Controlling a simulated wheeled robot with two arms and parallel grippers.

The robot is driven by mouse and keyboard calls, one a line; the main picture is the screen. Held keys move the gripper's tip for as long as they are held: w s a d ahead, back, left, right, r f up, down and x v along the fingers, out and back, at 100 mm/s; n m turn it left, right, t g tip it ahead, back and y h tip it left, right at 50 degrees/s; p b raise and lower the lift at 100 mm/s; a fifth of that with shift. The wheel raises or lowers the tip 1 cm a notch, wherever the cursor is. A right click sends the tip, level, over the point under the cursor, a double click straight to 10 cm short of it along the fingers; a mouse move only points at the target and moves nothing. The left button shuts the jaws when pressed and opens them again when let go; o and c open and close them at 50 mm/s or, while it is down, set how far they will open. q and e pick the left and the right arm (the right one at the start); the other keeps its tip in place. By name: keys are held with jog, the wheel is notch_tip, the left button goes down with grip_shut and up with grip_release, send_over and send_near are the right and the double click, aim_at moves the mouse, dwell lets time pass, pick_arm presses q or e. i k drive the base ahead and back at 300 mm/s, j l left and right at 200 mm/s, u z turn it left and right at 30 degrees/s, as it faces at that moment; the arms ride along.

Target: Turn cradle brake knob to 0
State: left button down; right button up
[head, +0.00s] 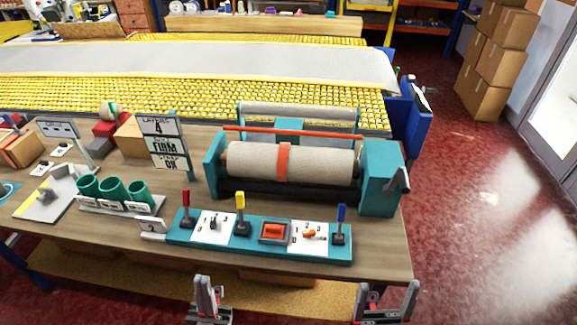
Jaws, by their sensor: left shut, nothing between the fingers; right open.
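A teal control panel (258,243) lies along the front of the wooden bench. It has a black knob (213,223) on a white plate at the left and an orange knob (309,233) on a white plate at the right. The plate markings are too small to read, so I cannot tell which is the cradle brake knob or its setting. My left gripper (208,284) is shut and empty in front of the bench edge, below the panel's left part. My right gripper (387,292) is open and empty in front of the bench edge, right of the panel.
Red, yellow and blue levers (341,223) stand up from the panel around an orange rocker switch (273,231). Behind it is a teal cradle with a beige roll (315,165). A sign (168,151) and green cups (112,190) stand left.

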aim_at(213, 222)
jog(key=u, duration=1.15)
jog(key=k+l+u, duration=0.2)
jog(key=l, duration=0.2)
jog(key=k+l+u, duration=0.25)
jog(key=i+l, duration=0.1)
jog(key=i, duration=0.35)
